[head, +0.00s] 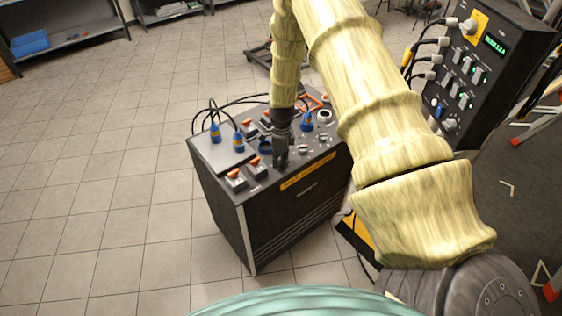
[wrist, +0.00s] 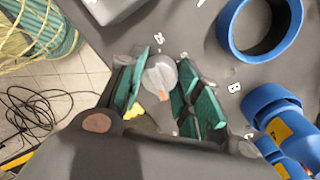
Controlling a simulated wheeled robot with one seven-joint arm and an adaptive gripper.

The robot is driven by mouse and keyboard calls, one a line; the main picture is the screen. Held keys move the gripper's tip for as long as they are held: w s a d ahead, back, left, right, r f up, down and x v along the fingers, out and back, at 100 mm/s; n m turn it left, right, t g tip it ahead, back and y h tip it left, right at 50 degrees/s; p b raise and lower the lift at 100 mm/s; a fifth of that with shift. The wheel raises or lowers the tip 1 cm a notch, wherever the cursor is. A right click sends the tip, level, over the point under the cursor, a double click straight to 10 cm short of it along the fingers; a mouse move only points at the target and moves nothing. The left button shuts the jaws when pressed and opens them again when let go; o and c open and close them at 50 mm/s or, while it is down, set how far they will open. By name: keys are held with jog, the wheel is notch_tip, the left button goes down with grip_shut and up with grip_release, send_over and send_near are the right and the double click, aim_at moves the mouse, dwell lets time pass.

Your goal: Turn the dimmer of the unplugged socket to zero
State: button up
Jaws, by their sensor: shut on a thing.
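My gripper (head: 281,160) points down over the front part of the top panel of a dark box (head: 290,210). In the wrist view, its teal-padded fingers (wrist: 158,82) are closed on a grey round dimmer knob (wrist: 160,72) with an orange pointer mark. The fingers hide part of the knob's sides. An empty blue socket ring (wrist: 262,22) with no plug in it lies at the upper right of the wrist view. A blue plug (wrist: 285,130) sits at the right of the wrist view.
Blue plugs with black cables (head: 215,132) stand on the box's left side, another (head: 307,121) right of my gripper. Orange-topped switches (head: 235,178) are at the front left. A dark rack with a green display (head: 480,75) stands at right. Tiled floor (head: 100,180) is clear at left.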

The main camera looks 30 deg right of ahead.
jog(key=n+b, duration=0.2)
jog(key=n, duration=0.3)
jog(key=shift+w+n, duration=0.1)
jog(key=shift+n, duration=0.2)
jog(key=n+b, duration=0.1)
jog(key=n, duration=0.4)
jog(key=shift+a+h+b, duration=0.1)
jog(key=shift+h+b, duration=0.2)
jog(key=shift+b, duration=0.1)
jog(key=n+b, duration=0.1)
jog(key=n, duration=0.4)
jog(key=shift+n, duration=0.4)
jog(key=n, duration=0.5)
jog(key=shift+b, duration=0.4)
jog(key=n, duration=0.5)
jog(key=shift+s+n, duration=0.2)
jog(key=shift+n, duration=0.2)
jog(key=n, duration=0.5)
jog(key=shift+n+t, duration=0.3)
jog(key=shift+t, duration=0.1)
jog(key=n+p, duration=0.1)
jog(key=n, duration=0.4)
jog(key=n+p, duration=0.1)
jog(key=n, duration=0.4)
jog(key=shift+n, duration=0.4)
